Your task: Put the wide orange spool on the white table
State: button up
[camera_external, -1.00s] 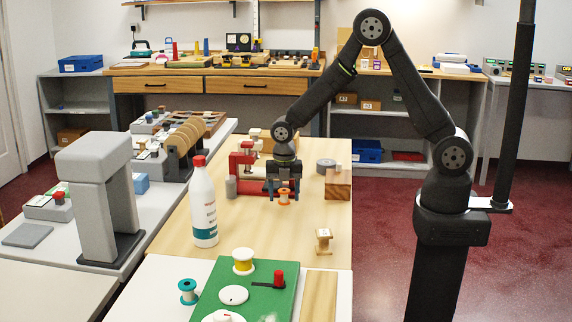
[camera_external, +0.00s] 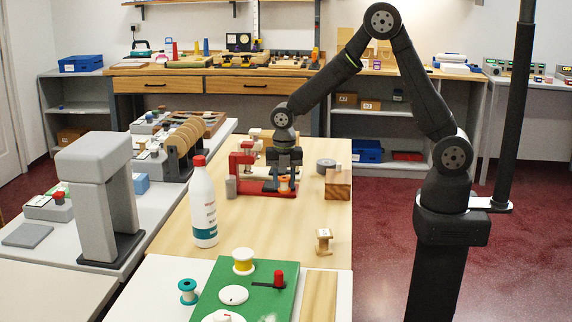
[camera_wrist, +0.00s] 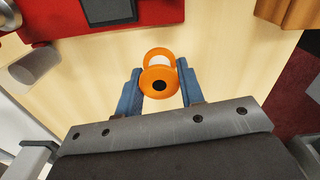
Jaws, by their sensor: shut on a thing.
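The orange spool (camera_external: 284,185) is between the fingers of my gripper (camera_external: 284,178), over the wooden table in front of the red device. The wrist view shows the spool (camera_wrist: 158,80) with its orange end disc, dark centre hole and a pale middle. The blue fingertips of my gripper (camera_wrist: 160,92) are shut on it from both sides. I cannot tell exactly how high the spool is. The white table (camera_external: 160,275) is at the front of the external view, with a green board (camera_external: 208,296) on it.
A white bottle with a red cap (camera_external: 203,205) stands on the wooden table's left side. A wooden spool (camera_external: 323,241) stands near the front right, a wood block (camera_external: 338,184) farther back. A yellow spool (camera_external: 243,263) and a teal spool (camera_external: 188,292) stand in front.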

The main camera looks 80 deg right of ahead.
jog(key=s+d+r, duration=0.7)
jog(key=d, duration=0.2)
jog(key=w+a+f+m, duration=0.2)
jog(key=w+a+m, duration=0.1)
jog(key=m, duration=0.3)
jog(key=w+a+f+m, duration=0.3)
jog(key=w+a+m, duration=0.1)
jog(key=a+m, duration=0.1)
jog(key=w+a+f+m, duration=0.2)
jog(key=w+a+m, duration=0.1)
jog(key=m, duration=0.4)
jog(key=shift+w+a+f, duration=0.2)
jog(key=shift+a, duration=0.2)
jog(key=shift+w+a+f, duration=0.15)
jog(key=shift+a, duration=0.25)
jog(key=shift+w+a+f+m, duration=0.2)
jog(key=shift+a+m, duration=0.1)
jog(key=shift+m, duration=0.15)
jog(key=shift+w+a+f+m, duration=0.15)
jog(key=shift+a+m, duration=0.15)
jog(key=shift+m, duration=0.15)
jog(key=shift+r, duration=0.1)
